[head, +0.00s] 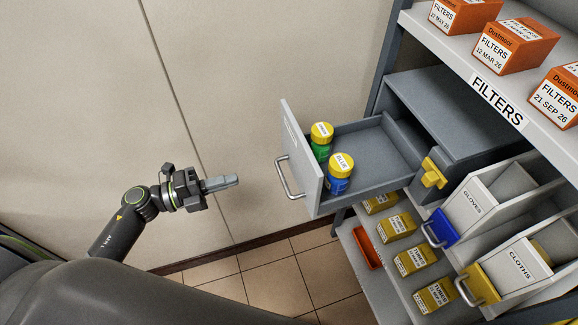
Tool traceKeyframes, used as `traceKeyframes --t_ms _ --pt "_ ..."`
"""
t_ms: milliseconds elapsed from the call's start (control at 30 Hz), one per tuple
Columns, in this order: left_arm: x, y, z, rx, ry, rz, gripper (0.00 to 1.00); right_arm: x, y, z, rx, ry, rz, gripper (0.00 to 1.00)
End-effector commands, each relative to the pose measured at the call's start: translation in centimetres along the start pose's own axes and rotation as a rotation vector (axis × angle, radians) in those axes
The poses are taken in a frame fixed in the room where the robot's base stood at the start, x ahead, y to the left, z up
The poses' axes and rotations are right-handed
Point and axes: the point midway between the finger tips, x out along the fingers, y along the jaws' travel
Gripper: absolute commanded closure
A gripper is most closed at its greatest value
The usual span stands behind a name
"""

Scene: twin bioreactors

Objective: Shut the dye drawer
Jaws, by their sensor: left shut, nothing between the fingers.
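The dye drawer (304,165) is pulled far out of its grey cabinet (440,105). Its pale front faces left and carries a metal bar handle (287,178). Inside, near the front, stand a green dye jar (320,150) and a blue dye jar (338,183), both with yellow lids. My left gripper (236,180) is shut and empty. It points right toward the drawer front, with a gap between its fingertips and the handle. My right gripper is not in view.
Orange filter boxes (512,50) stand on the shelf above. A yellow catch (433,175) sits on the cabinet beside the drawer. Below are the gloves bin (470,205), the cloths bin (515,268) and several yellow boxes (397,228). Free space lies left of the drawer, before the wall.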

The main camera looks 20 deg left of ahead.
Motion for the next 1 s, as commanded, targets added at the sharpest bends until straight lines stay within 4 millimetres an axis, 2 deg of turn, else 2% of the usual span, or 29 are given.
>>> traceKeyframes --t_ms 167,700,833,1000 --pt "1.8 -0.4 0.0 -0.001 0.000 -0.006 1.00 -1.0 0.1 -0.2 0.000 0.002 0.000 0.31" --pt "11.6 -0.5 0.1 -0.005 -0.002 -0.005 1.00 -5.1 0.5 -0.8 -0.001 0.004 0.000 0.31" --pt "13.0 -0.3 0.1 -0.004 -0.002 -0.003 1.00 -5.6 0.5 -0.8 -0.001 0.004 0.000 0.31" --pt "13.8 -0.1 0.1 -0.004 -0.003 -0.002 1.00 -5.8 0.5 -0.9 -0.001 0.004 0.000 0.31"
